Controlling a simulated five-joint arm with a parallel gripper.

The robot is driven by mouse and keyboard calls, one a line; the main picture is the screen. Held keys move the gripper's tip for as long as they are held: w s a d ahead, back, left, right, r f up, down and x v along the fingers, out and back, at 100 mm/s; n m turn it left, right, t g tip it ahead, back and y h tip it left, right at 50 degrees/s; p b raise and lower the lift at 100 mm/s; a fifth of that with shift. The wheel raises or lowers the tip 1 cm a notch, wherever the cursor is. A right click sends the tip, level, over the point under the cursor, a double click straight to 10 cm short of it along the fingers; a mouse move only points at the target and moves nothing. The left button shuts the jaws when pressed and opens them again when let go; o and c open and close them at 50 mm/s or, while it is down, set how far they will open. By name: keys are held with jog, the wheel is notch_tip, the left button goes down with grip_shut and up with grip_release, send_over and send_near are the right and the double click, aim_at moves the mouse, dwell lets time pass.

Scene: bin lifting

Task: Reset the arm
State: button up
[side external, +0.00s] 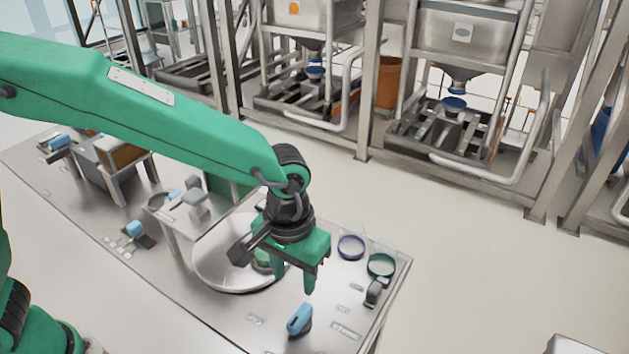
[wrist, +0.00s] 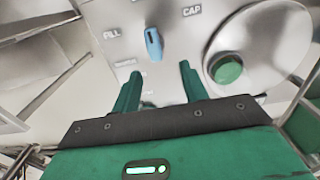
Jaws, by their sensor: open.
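My green arm reaches over a metal work table (side external: 170,295) in the side external view. My gripper (side external: 293,284) points down above the table, near its right end. Its two green fingers are apart with nothing between them. In the wrist view the gripper (wrist: 158,85) also shows open and empty. A blue-handled knob (side external: 300,318) stands on the table close to the fingers; it also shows in the wrist view (wrist: 153,44), beyond the fingertips and between the labels FILL and CAP.
A purple ring (side external: 351,247) and a green ring (side external: 381,265) lie to the right. Metal frames with hoppers (side external: 460,40) stand behind. The floor between is clear.

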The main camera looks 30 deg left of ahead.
jog(key=s+a+r+t, duration=0.1)
jog(key=a+r, duration=0.4)
jog(key=a, duration=0.2)
jog(key=a+r+t, duration=0.1)
jog(key=a+r, duration=0.4)
jog(key=a, duration=0.2)
jog(key=s+a+r+t, duration=0.2)
jog(key=s+a+t, duration=0.1)
jog(key=s+a, duration=0.6)
jog(key=shift+s+a+r, duration=0.3)
jog(key=shift+a+r, duration=0.1)
jog(key=shift+a, duration=1.25)
